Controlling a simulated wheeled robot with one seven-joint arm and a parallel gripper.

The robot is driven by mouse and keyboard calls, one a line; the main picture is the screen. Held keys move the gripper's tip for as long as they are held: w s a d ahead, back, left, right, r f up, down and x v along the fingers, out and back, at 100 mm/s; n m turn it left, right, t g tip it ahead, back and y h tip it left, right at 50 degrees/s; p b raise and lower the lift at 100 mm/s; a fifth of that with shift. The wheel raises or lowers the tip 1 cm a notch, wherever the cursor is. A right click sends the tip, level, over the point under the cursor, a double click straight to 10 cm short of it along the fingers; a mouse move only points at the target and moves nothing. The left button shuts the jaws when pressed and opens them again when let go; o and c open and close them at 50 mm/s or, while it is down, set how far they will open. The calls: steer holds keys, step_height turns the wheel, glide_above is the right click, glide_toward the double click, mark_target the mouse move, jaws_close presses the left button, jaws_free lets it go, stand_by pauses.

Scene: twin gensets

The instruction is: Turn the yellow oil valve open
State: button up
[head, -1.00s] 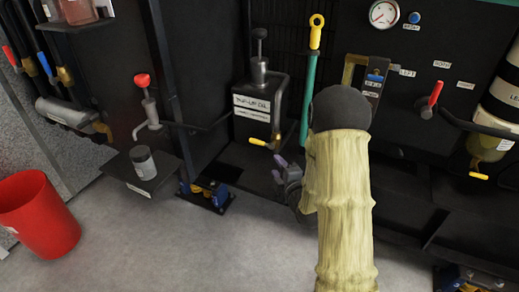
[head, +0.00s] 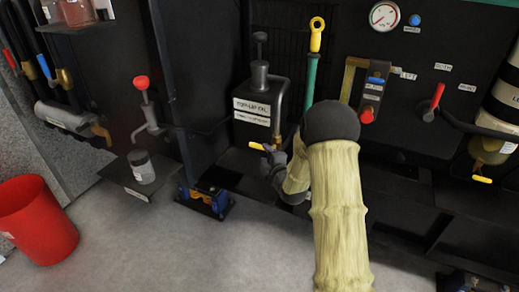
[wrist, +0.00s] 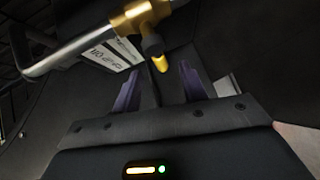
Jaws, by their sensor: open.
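The yellow oil valve handle (head: 257,146) sticks out low at the front of the black oil can (head: 252,108), below its pale labels. In the wrist view the brass valve body (wrist: 143,17) sits on a metal pipe, and its yellow handle (wrist: 160,63) points down toward my gripper. My gripper (wrist: 158,88) is open, with its two purple fingers on either side of the handle's line. The handle's tip is a little beyond the fingertips or just level with them; I cannot tell if they touch. In the head view my gripper (head: 270,160) is just below and right of the handle, partly hidden by my arm.
A second yellow handle (head: 482,179) is at the far right under a glass bowl. A green pipe with a yellow top (head: 316,34) rises beside the can. A red-knobbed pump (head: 143,86), a shelf with a jar (head: 142,167) and a red bucket (head: 36,220) are left.

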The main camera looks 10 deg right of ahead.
mark_target(261, 149)
steer(key=b+x, duration=0.1)
steer(key=x, duration=0.6)
steer(key=shift+s, duration=0.1)
jaws_close()
